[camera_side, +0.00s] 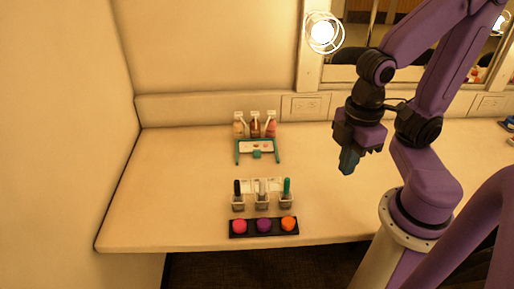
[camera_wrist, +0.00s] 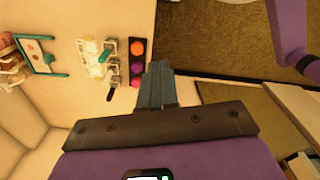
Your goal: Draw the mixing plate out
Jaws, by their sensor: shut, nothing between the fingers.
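The mixing plate (camera_side: 257,146) looks like a pale flat piece with small brownish marks and a teal tab (camera_side: 257,154) at its front edge. It sits within a teal frame (camera_side: 238,158) towards the back of the counter. In the wrist view the plate (camera_wrist: 37,50) and the teal frame (camera_wrist: 20,50) show at the upper left. My gripper (camera_side: 348,168) is shut and empty, pointing down, above and to the right of the frame and apart from it. Its closed fingers (camera_wrist: 158,72) also show in the wrist view.
Three bottles (camera_side: 255,126) stand right behind the frame. The counter (camera_side: 180,185) is clear to the left.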

